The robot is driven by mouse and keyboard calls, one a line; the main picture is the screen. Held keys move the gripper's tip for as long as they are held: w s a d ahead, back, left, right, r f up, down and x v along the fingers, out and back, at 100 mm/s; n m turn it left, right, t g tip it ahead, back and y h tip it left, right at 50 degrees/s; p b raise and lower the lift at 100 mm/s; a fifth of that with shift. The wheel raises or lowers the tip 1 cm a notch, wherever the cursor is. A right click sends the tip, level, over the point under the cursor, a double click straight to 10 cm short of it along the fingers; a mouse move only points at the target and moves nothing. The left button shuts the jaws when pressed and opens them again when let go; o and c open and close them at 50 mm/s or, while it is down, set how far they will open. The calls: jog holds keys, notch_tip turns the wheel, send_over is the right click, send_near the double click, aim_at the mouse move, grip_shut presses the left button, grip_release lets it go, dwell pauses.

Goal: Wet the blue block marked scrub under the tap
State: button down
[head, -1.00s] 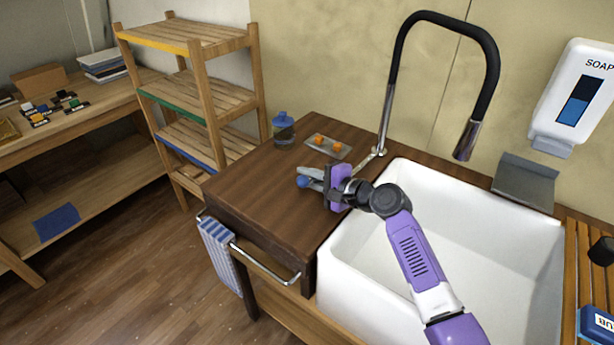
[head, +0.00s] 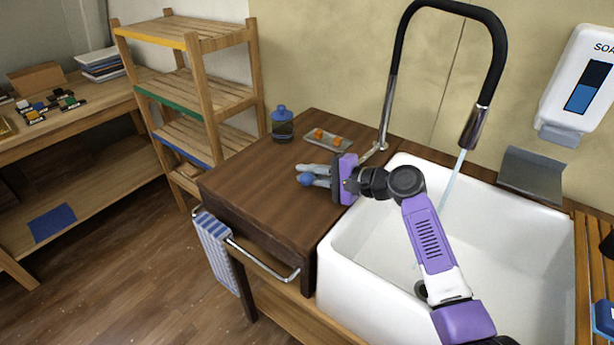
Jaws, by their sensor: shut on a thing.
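The tap (head: 474,128) has a black arched hose and a metal spout, with a thin stream of water (head: 452,180) falling into the white sink (head: 350,240). Its chrome lever (head: 372,154) is at the sink's back left corner, close behind my gripper's wrist; whether they touch is unclear.
A blue-lidded jar (head: 282,125) and a grey dish (head: 325,141) with orange pieces stand at the back of the counter (head: 260,180). A soap dispenser (head: 578,85) hangs above a metal ledge (head: 530,172). A striped towel (head: 216,252) hangs on the front rail.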

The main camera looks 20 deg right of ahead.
aim_at(322, 176)
jog(key=shift+f, duration=0.1)
jog(key=c, duration=1.4)
grip_release()
jog(key=shift+c, duration=0.2)
jog(key=shift+d, duration=0.15)
jog(key=v, duration=0.7)
jog(key=shift+s+d, duration=0.2)
jog(key=shift+s, duration=0.05)
